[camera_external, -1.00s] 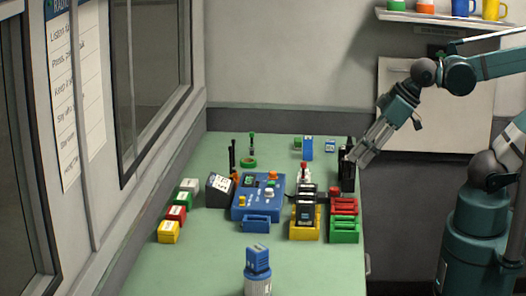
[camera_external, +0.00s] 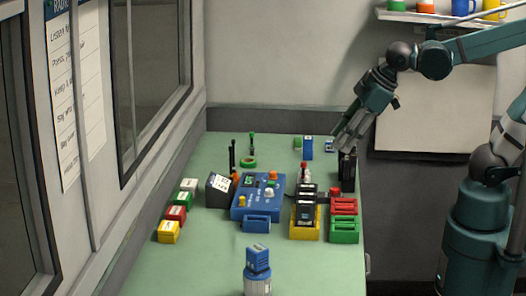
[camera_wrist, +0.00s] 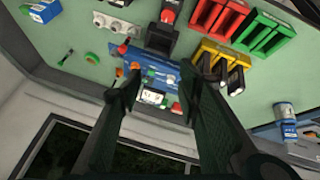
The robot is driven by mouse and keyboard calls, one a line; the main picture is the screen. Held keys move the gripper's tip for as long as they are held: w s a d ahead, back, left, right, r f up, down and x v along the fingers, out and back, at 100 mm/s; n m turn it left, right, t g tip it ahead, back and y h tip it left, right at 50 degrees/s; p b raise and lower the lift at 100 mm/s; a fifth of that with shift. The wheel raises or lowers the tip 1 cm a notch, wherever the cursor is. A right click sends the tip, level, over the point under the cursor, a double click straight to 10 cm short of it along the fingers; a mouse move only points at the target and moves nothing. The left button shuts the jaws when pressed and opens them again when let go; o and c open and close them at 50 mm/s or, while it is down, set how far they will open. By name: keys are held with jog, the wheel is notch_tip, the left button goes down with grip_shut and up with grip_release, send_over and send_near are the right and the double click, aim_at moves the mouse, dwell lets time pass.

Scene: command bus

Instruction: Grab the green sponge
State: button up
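A small green block (camera_external: 297,143), which looks like the sponge, lies near the back edge of the green table, left of a blue box (camera_external: 308,148). It is too small to make out in detail. A patch of green also shows at the top left of the wrist view (camera_wrist: 25,9), beside a blue and white item. My gripper (camera_external: 343,142) is above the table's back right part, right of the block and apart from it. In the wrist view my gripper's fingers (camera_wrist: 160,74) are spread, with nothing held between them.
A black upright item (camera_external: 347,172) stands just below my gripper. A blue console (camera_external: 257,198), red trays (camera_external: 344,207), a green tray (camera_external: 344,232) and a yellow tray (camera_external: 304,234) fill the middle. A shelf with mugs (camera_external: 440,17) is on the wall. The table's front left is clear.

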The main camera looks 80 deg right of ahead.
jog(key=w+d+r+n+g+h+p, duration=0.1)
jog(key=w+d+n+p, duration=0.25)
jog(key=w+d, duration=0.45)
jog(key=n+g+h+p, duration=0.2)
jog(key=n+g+p, duration=0.45)
jog(key=n, duration=0.65)
send_near(298, 139)
jog(key=s+t+p, duration=0.1)
jog(key=t, duration=0.1)
jog(key=shift+s+f, duration=0.25)
jog(key=shift+f, duration=0.2)
jog(key=shift+x, duration=1.3)
jog(key=shift+b+x, duration=0.7)
jog(key=shift+x, duration=1.9)
